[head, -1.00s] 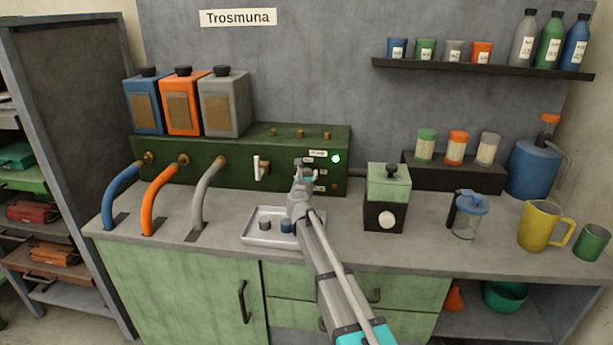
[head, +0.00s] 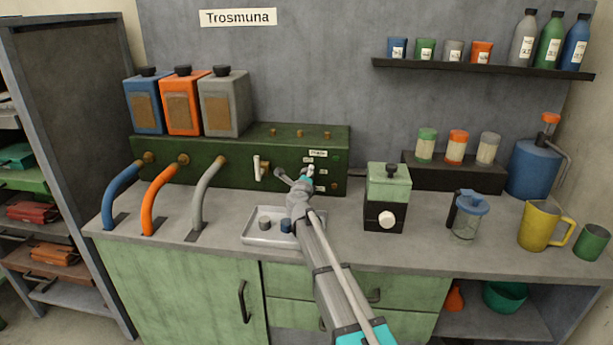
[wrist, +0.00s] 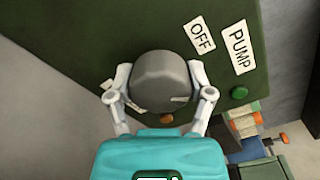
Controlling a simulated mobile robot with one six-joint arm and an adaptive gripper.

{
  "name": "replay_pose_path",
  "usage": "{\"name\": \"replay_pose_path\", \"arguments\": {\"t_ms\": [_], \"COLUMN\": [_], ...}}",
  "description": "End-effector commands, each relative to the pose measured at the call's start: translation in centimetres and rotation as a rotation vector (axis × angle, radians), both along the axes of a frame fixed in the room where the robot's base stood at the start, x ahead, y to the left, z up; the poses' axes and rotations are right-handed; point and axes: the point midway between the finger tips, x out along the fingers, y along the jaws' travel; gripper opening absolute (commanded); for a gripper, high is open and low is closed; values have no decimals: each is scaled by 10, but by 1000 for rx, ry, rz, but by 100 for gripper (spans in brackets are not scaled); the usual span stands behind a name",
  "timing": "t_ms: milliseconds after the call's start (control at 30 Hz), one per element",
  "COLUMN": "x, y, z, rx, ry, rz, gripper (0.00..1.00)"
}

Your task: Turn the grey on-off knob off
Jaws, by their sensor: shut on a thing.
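The grey knob (wrist: 162,80) sits on the front of the dark green unit (head: 225,178). My gripper (wrist: 161,84) has one finger on each side of the knob and is shut on it. In the wrist view an OFF label (wrist: 201,35) lies above and right of the knob. A PUMP label (wrist: 240,50) lies beside a small green lamp (wrist: 239,92), which looks unlit. In the head view my gripper (head: 306,179) is at the right part of the unit's front and the knob is not clearly seen.
A white lever (head: 260,170) stands left of my gripper. A grey tray (head: 264,238) with small knobs lies below my arm. A green and black grinder-like box (head: 384,217) stands close on the right. Blue, orange and grey hoses (head: 204,195) run on the left.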

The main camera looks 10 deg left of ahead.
Motion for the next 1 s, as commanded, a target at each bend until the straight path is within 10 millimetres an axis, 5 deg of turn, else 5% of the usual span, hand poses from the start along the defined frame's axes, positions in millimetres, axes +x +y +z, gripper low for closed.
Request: {"name": "replay_pose_path", "arguments": {"t_ms": [600,1000], "x": [1,1], "y": [1,1], "z": [-1,-1], "rx": [-551,-701], "ry": [18,23], "rz": [2,2], "gripper": [20,20]}}
